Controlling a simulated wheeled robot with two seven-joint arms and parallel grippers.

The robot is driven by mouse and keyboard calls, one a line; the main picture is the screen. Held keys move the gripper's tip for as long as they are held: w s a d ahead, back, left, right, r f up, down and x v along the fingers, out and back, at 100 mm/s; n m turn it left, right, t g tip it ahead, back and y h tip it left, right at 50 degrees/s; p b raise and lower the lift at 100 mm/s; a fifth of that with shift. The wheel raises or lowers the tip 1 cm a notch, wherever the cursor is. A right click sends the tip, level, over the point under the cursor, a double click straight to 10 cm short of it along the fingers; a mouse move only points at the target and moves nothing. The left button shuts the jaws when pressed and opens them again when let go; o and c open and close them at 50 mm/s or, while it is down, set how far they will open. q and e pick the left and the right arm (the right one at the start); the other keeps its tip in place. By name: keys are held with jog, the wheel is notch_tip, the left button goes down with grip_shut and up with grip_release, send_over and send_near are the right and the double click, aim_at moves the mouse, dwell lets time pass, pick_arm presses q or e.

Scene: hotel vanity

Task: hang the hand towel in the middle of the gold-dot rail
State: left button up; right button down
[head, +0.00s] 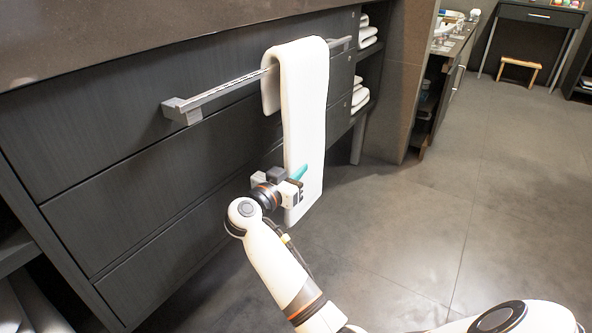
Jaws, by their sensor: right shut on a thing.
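The white hand towel (305,110) is draped over the grey metal rail (235,85) on the dark drawer front. It hangs beyond the middle of the rail, closer to the far right end. Its long side hangs on the outer side, and a short flap shows between rail and drawer front. I cannot make out a gold dot on the rail. My right gripper (293,184) is at the lower part of the long side, shut on the towel; its fingertips are partly hidden. My left gripper is not in view.
The dark countertop (130,35) overhangs the drawers above the rail. Folded white towels (360,98) sit on open shelves to the right. A small wooden stool (520,64) stands far back right under a table. The grey floor (430,200) is clear.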

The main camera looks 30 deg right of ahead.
jog(key=shift+f, duration=0.2)
jog(key=c, duration=1.3)
grip_release()
jog(key=shift+a, duration=0.1)
